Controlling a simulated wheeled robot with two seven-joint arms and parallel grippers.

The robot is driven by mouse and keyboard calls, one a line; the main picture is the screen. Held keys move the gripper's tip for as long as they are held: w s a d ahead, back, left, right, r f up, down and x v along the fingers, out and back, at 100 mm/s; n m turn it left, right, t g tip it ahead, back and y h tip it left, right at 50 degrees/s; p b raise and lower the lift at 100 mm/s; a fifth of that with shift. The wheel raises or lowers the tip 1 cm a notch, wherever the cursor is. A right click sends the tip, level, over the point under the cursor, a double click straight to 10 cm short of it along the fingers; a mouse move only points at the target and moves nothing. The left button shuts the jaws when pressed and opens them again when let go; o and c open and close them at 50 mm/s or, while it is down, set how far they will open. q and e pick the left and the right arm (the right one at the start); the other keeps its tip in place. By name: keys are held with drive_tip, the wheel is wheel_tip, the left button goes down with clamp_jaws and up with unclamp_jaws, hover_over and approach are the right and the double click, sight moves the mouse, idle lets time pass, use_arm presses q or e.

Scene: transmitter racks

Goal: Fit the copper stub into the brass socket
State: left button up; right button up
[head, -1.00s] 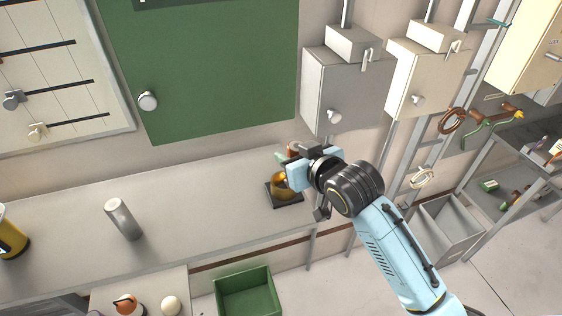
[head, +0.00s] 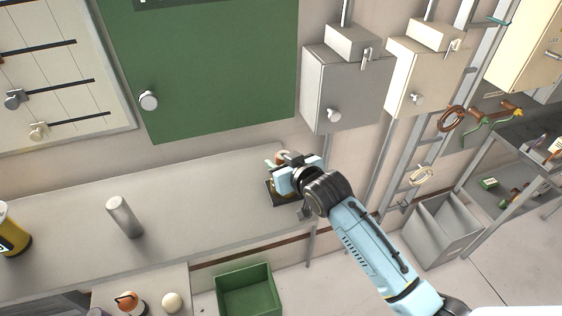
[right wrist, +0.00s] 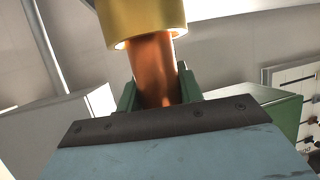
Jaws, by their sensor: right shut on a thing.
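The copper stub (right wrist: 154,68) is upright between the green fingers of my right gripper (right wrist: 159,90), which is shut on it. In the right wrist view its far end passes inside the rim of the brass socket (right wrist: 145,22); how deep it sits is hidden. A thin dark gap shows at the left of the rim. In the head view my right gripper (head: 279,170) is over the dark base (head: 270,193) of the socket, at the bench's right end, and hides most of the socket. My left gripper is not in view.
A grey cylinder (head: 123,217) stands on the grey bench (head: 190,195), whose middle is otherwise clear. A green cabinet (head: 205,70) and a grey box (head: 345,90) hang on the wall behind. A green bin (head: 247,290) is below the bench front.

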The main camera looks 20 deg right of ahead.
drive_tip(key=o, duration=1.1)
drive_tip(key=shift+f, duration=0.1)
drive_tip(key=shift+r, duration=0.2)
drive_tip(key=v, duration=1.2)
drive_tip(key=shift+f, duration=0.1)
